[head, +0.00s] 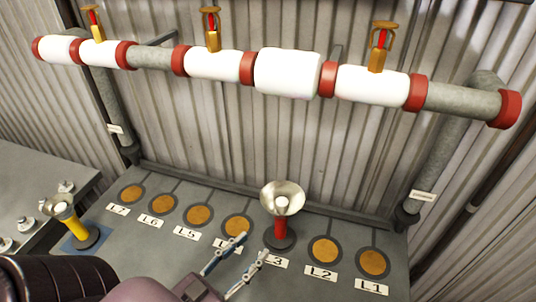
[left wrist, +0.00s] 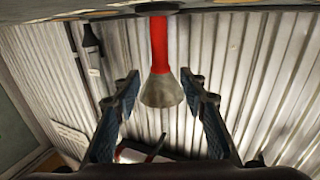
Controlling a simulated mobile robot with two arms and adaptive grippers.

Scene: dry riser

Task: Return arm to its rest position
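My left gripper (head: 241,262) is open in the head view, low over the grey table (head: 165,225), its fingers between label L3 and the neighbouring label on its left. Nothing is between its fingers. A red-stemmed stand with a silver funnel top (head: 282,210) stands upright at the L3 spot, just beyond the fingertips and apart from them. In the left wrist view the red stand (left wrist: 160,60) appears upside down between and beyond the two open fingers (left wrist: 160,105). My right gripper is not seen in either view.
A yellow-stemmed stand (head: 68,222) is on a blue square at left. Orange discs such as the L2 one (head: 323,250) lie along the table. A white and red pipe (head: 288,72) with several sprinkler heads runs above, before a corrugated wall (head: 300,140). A side table (head: 35,180) is at far left.

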